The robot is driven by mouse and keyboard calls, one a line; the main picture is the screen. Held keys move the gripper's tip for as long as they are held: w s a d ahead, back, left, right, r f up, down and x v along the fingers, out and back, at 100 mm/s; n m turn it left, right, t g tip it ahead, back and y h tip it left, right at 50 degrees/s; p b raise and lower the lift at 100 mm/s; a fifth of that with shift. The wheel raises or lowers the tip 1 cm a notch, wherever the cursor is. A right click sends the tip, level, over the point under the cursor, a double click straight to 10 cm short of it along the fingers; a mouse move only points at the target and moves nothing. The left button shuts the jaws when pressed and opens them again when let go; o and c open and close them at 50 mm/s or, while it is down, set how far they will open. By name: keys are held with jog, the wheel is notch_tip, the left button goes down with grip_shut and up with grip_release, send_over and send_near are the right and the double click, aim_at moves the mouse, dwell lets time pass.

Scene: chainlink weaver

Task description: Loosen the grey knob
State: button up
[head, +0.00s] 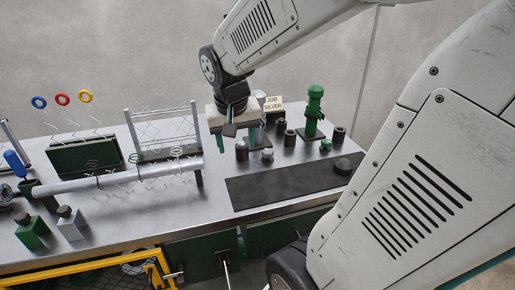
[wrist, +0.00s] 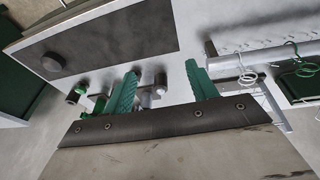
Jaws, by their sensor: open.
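A light grey block (head: 71,230) with a dark rounded knob (head: 65,211) on top stands at the front left of the bench. A green block (head: 32,235) with a similar dark knob (head: 22,218) stands left of it. I cannot tell for sure which knob is the grey one. My gripper (head: 236,140) is far to the right of these blocks, over the bench's middle. Its green fingers are apart in the wrist view (wrist: 163,84), with nothing held between them. Small cylinders show beyond and between the fingers there. The two knobbed blocks are not seen in the wrist view.
Several dark cylinders (head: 290,138) and a green post (head: 314,112) stand right of my gripper. A dark mat (head: 270,187) with a black disc (head: 343,166) lies in front. A long grey tube (head: 120,178), wire racks and hooks fill the left.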

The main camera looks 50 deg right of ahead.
jog(key=w+d+f+m+h, duration=0.1)
jog(key=w+d+f+m, duration=0.25)
jog(key=d, duration=0.65)
jog(key=m, duration=0.2)
send_near(268, 150)
jog(key=shift+m+h, duration=0.25)
jog(key=shift+h, duration=0.05)
jog(key=x, duration=0.7)
jog(key=shift+w+a+f, duration=0.1)
jog(key=shift+f, duration=0.25)
jog(key=shift+w+f, duration=0.1)
jog(key=shift+f, duration=0.35)
jog(key=c, duration=1)
